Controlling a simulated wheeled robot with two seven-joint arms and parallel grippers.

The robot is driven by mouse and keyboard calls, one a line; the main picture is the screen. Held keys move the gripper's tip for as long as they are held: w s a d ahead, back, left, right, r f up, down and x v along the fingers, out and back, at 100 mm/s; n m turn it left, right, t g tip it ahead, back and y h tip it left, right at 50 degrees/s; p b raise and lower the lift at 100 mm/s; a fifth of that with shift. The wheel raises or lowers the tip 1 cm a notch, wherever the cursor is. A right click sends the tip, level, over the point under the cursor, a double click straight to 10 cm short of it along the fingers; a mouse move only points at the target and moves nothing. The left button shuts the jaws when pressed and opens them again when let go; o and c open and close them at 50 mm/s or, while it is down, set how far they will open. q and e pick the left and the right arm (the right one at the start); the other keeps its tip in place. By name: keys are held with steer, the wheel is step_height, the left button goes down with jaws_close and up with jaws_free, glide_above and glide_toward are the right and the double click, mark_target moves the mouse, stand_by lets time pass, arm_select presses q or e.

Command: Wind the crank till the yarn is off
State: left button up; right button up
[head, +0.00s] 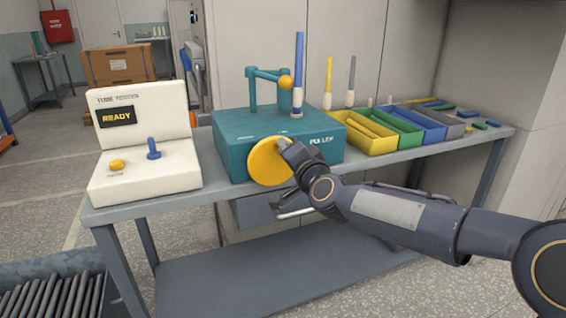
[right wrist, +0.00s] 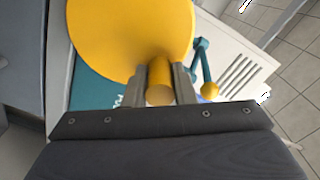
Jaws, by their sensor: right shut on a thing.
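A teal winder box (head: 240,130) stands on the grey table, with a round yellow crank disc (head: 265,162) on its front. The disc also shows in the right wrist view (right wrist: 130,35). My right gripper (head: 287,148) is at the disc's right part. In the right wrist view its two fingers (right wrist: 160,85) are shut on the yellow crank knob (right wrist: 160,78). A blue tube (head: 299,65) stands upright on the box, beside a teal arm with an orange ball (head: 285,82). I cannot make out any yarn. My left gripper is not in view.
A white tester (head: 145,175) with a READY screen (head: 117,117), a blue lever and a yellow button stands left of the box. Yellow, green, blue and grey bins (head: 372,147) are to its right. My right forearm crosses in front of the table (head: 400,155).

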steer(key=shift+w+d+f+m+b, duration=0.15)
steer(key=shift+d+f+m+b, duration=0.4)
steer(key=shift+m+b, duration=1.05)
steer(key=shift+w+d+f+m+b, duration=0.15)
steer(key=shift+d+f+m+b, duration=0.4)
steer(key=shift+m+b, duration=1.1)
steer(key=shift+w+d+f+m+b, duration=0.25)
steer(key=shift+f+m+b, duration=0.65)
steer(key=shift+m, duration=1.25)
steer(key=shift+s, duration=0.1)
steer(key=o, duration=1)
steer(key=shift+r, duration=0.1)
steer(key=shift+s+d, duration=0.1)
steer(key=b+v, duration=0.1)
steer(key=v, duration=0.6)
steer(key=shift+s, duration=0.3)
steer(key=shift+d, duration=0.1)
